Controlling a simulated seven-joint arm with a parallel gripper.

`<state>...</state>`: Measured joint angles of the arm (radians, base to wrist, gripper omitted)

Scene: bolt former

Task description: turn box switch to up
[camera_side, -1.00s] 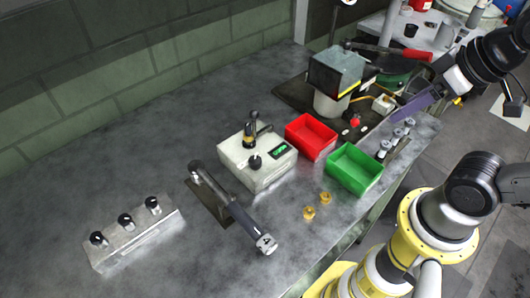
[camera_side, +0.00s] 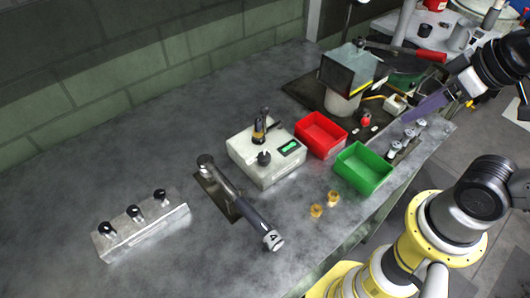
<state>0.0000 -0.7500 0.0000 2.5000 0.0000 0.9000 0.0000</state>
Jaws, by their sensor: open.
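A white box (camera_side: 262,171) with a small green display stands in the middle of the bench. The knob's setting is too small to read. My gripper (camera_side: 420,109), with purple fingers, is at the upper right, well apart from the box and above the bench's right end. It is open, and I see nothing held in it.
A red bin (camera_side: 321,148) and a green bin (camera_side: 378,181) stand right of the box. Two brass pieces (camera_side: 316,211) lie in front. A three-knob metal block (camera_side: 160,226) sits farther left.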

